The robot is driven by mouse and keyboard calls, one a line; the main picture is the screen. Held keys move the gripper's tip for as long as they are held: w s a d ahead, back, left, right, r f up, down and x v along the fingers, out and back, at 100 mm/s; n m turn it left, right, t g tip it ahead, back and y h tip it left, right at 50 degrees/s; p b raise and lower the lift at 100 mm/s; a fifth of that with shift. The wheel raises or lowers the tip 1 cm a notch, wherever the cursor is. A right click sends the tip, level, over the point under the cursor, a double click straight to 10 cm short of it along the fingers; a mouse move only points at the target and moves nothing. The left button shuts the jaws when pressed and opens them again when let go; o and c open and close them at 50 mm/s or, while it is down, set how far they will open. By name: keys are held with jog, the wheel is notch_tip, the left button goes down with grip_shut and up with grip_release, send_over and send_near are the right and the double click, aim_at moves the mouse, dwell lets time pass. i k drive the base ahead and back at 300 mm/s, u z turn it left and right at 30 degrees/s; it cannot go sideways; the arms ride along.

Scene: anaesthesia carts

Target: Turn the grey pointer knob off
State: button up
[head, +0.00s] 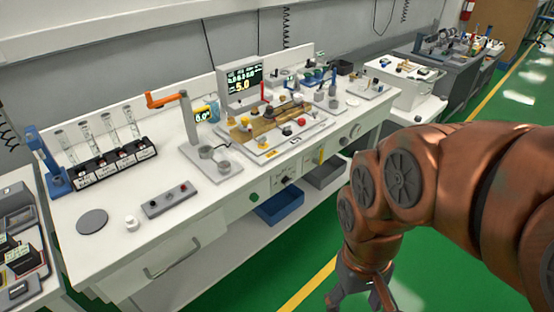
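Several small controls sit on the front face of the white bench (215,235). A small grey knob-like fitting (285,178) on a pale plate is there, and a round grey fitting (356,131) sits further right. Both are too small to tell which is the grey pointer knob or which way a pointer is turned. My gripper (362,299) is low at the bottom of the head view, in front of the bench and apart from it. Its grey fingers are spread and nothing shows between them. The fingertips are partly cut off by the frame edge.
A green button (254,197) and a yellow fitting (321,156) are on the same front face. A blue bin (280,206) and a grey bin (325,174) sit below. An orange-handled stand (188,120) and a screen (240,84) stand on top. Green floor is free in front.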

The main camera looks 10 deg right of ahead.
aim_at(286, 181)
jog(key=z, duration=0.05)
jog(key=k, duration=0.9)
jog(key=u, duration=0.5)
jog(key=i, duration=0.55)
jog(key=u, duration=0.15)
